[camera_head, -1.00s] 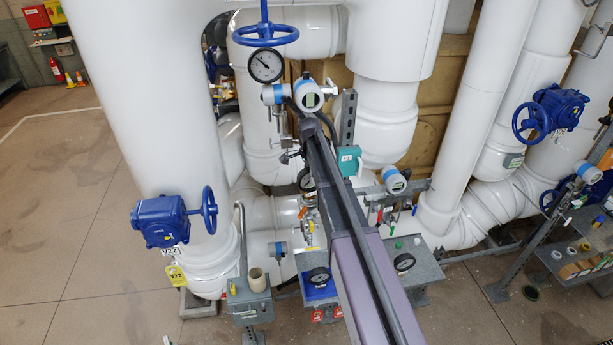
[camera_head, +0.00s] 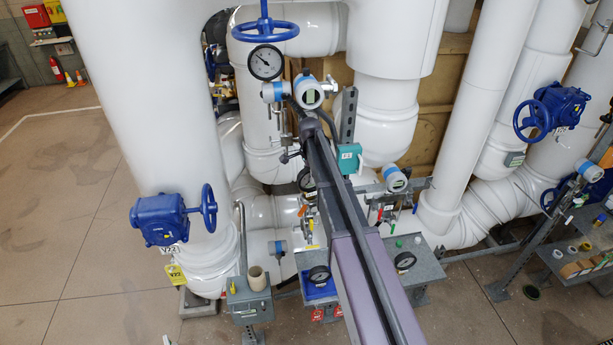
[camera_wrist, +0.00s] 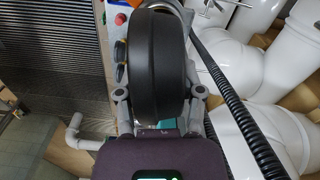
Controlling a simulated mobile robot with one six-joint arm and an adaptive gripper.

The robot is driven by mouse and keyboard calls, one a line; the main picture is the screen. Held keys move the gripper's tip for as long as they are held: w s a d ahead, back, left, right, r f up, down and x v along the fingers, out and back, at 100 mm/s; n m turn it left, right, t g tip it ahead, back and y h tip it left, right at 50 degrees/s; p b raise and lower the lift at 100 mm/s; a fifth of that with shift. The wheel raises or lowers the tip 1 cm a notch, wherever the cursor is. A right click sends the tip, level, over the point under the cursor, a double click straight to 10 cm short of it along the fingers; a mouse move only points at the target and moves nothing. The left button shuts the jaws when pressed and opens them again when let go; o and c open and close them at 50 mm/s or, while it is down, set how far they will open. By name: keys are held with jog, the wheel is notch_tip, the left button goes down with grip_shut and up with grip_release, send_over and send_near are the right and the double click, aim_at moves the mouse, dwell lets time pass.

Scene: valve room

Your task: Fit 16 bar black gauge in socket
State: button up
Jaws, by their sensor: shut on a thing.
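A thick round black gauge (camera_wrist: 158,65) fills the upper middle of the wrist view, seen edge-on, with its dial face out of sight. My gripper (camera_wrist: 158,92) is shut on it, one grey finger on each side. In the head view my own arm covers the middle, and I cannot make out the gripper there. A dark-rimmed gauge (camera_head: 306,180) shows just left of the arm; I cannot tell whether it is the held one. I cannot make out the socket in either view.
Other gauges sit on a pipe (camera_head: 265,62), on a blue tray (camera_head: 319,275) and on a grey shelf (camera_head: 404,261). White pipes and a teal box (camera_head: 349,158) crowd the arm. A black corrugated hose (camera_wrist: 235,105) runs close right of the held gauge. Open floor lies left.

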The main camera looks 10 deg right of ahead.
jog(key=shift+f+b, duration=0.45)
jog(key=shift+b, duration=0.05)
dwell(0.5)
dwell(0.4)
jog(key=o, duration=1.1)
jog(key=shift+c, duration=0.2)
jog(key=shift+s, duration=0.1)
